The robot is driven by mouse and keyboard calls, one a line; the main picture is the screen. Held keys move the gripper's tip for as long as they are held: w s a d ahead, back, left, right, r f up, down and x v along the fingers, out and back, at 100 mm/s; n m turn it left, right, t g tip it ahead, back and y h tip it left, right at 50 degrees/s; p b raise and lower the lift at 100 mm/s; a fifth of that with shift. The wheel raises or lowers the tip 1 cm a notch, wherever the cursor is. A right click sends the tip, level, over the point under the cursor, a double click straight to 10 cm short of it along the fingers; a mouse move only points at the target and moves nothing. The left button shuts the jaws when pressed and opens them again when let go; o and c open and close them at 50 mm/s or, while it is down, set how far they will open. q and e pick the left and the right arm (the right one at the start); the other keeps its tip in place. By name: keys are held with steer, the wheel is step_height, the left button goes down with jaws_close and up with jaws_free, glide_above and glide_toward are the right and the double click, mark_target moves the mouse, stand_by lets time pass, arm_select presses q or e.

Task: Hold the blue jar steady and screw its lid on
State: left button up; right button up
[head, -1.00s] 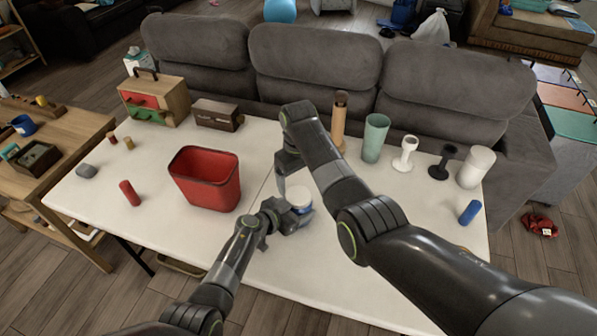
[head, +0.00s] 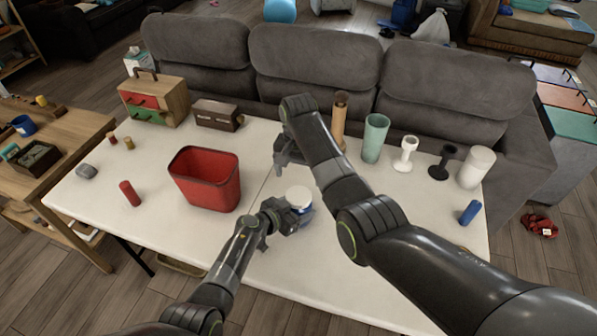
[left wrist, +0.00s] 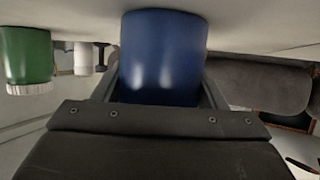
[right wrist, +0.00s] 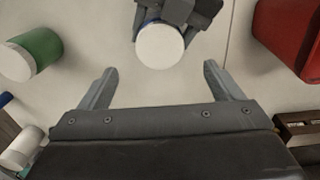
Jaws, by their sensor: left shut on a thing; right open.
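The blue jar (head: 303,212) stands upright on the white table with a white lid (head: 298,195) on its top. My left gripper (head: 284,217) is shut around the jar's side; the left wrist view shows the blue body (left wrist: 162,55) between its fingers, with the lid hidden. My right gripper (head: 289,155) is open and empty, above and apart from the lid. In the right wrist view the round lid (right wrist: 160,46) lies just beyond and between the open fingertips (right wrist: 160,68). How tightly the lid sits cannot be told.
A red bin (head: 205,190) stands left of the jar. A green jar with a white lid (right wrist: 38,50) is nearby. The front table is mostly clear.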

mark_target(298, 195)
steer(key=shift+f, duration=4)
steer(key=shift+c, duration=0.3)
steer(key=c, duration=0.9)
steer(key=shift+m, duration=0.9)
steer(key=shift+c, duration=0.2)
steer(key=o, duration=1.2)
steer(key=shift+c, duration=0.2)
step_height(298, 195, up, 12)
